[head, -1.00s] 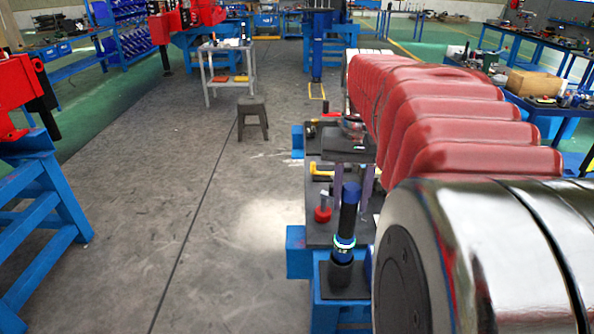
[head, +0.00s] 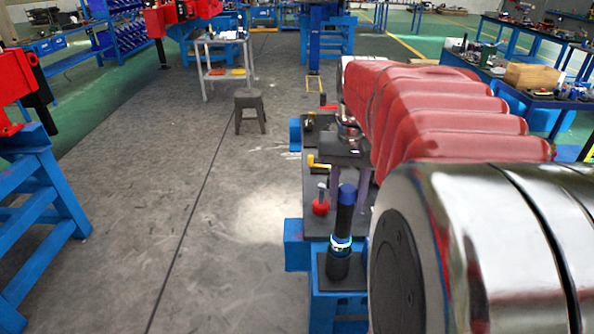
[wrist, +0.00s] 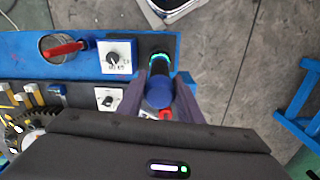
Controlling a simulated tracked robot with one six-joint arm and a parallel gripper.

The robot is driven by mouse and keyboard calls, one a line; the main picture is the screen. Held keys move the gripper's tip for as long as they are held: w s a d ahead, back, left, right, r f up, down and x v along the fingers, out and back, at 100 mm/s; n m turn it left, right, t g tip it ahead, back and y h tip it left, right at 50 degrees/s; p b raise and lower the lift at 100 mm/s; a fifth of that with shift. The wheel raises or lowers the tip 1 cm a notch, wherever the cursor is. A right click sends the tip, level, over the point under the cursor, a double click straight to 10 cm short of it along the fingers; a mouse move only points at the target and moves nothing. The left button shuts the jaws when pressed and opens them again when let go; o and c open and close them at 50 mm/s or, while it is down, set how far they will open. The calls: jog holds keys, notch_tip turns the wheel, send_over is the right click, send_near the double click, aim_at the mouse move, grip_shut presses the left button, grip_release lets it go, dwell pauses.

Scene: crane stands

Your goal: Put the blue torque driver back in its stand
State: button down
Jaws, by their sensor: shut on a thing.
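The blue torque driver (head: 345,217) is dark with a blue cap and a glowing ring. It stands nearly upright over the front corner of the blue bench in the head view. In the wrist view its blue cap (wrist: 160,92) is between the two purple-grey fingers of my gripper (wrist: 160,98), which is shut on it. The black round stand (head: 337,266) is directly below the glowing ring. The driver's lower end is hidden, and I cannot tell how deep it sits in the stand.
A red-handled tool (head: 321,200) and yellow pieces (head: 316,162) lie on the bench behind the driver. Dial boxes (wrist: 117,56) and a cup with a red tool (wrist: 65,48) are left in the wrist view. A grey stool (head: 249,110) stands on open floor.

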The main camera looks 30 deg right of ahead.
aim_at(348, 189)
jog(key=shift+f, duration=0.5)
jog(key=c, duration=1.2)
grip_release()
jog(key=shift+f, duration=0.1)
jog(key=shift+r, duration=2.55)
notch_tip(348, 189, up, 14)
jog(key=shift+f, duration=0.15)
